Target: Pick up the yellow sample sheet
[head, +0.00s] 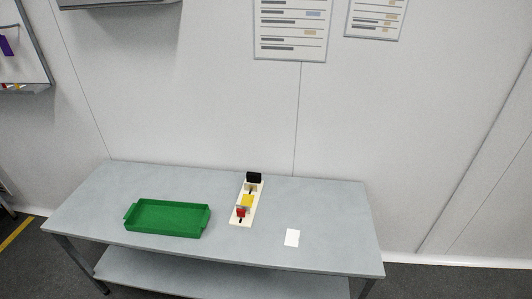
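A small yellow sheet (247,201) sits on a narrow cream-coloured stand (256,215) near the middle of the grey table. A black block (254,178) is at the far end of the stand. A red piece (241,212) with a small dark part is at its near end. Whether the sheet lies flat or is tilted is too small to tell. Neither of my grippers is in the head view.
A green tray (168,234) with handles stands on the left of the table (335,215) and looks empty. A white card (292,238) lies to the right of the stand. The table's right end is clear. A wall rises behind, and a lower shelf (200,279) is under the tabletop.

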